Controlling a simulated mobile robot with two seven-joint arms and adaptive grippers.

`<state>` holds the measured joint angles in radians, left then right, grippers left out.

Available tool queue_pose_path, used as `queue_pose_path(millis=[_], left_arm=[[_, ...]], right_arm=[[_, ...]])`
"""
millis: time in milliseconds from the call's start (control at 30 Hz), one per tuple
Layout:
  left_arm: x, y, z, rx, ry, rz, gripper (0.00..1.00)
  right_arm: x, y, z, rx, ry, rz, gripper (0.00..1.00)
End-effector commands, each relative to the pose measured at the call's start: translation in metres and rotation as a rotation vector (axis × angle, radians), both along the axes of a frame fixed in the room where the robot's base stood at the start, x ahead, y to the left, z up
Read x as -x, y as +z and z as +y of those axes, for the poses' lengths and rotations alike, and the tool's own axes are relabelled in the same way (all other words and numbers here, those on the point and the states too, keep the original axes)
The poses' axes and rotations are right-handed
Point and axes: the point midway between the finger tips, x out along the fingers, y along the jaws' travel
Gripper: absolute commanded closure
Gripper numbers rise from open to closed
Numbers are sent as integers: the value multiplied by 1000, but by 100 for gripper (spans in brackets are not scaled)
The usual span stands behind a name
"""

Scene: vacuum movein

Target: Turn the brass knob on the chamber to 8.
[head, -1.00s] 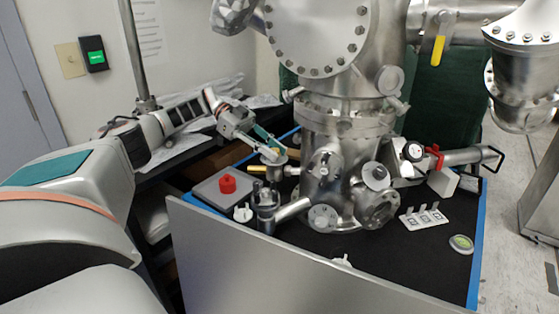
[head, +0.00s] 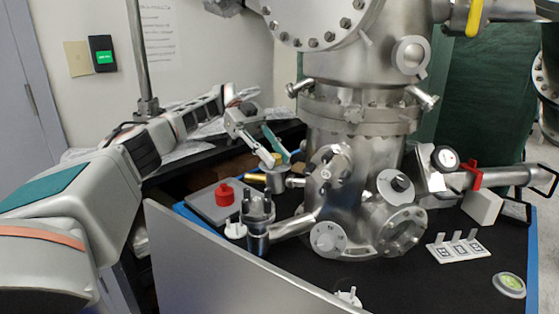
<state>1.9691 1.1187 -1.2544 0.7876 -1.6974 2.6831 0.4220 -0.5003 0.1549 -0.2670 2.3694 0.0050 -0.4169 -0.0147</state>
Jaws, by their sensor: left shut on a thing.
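The steel vacuum chamber (head: 340,90) stands in the middle of the head view. On its lower left side is a small steel fitting with a brass-coloured part (head: 256,178), which I take to be the brass knob; it is small and partly covered by my fingers. My left gripper (head: 276,160) reaches in from the left, its fingers pointing down onto the top of this fitting. It is shut on the knob. The grip itself and any number or mark on the knob are too small to read. My right gripper is not in view.
A red knob on a grey block (head: 225,193) sits left of the chamber. An upright steel fitting (head: 258,215) stands in front of the brass part. A grey panel (head: 210,260) crosses the front. A white tag plate (head: 459,249) and a round green-faced disc (head: 509,285) lie right.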

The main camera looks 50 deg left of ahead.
Motion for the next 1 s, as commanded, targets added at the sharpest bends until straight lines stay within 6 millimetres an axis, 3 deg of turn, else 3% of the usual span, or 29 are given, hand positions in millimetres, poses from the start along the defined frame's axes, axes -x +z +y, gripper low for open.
queue_pose_path(millis=[467, 500, 567, 1000], left_arm=[[0, -3, -1, -4, -9, 4, 99], [0, -3, -1, -4, -9, 4, 75], [0, -3, -1, -3, -9, 4, 60], [0, -1, 0, -1, -6, 0, 60]], right_arm=[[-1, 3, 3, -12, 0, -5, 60], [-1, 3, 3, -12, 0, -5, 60], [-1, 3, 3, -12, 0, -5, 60], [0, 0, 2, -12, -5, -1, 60]])
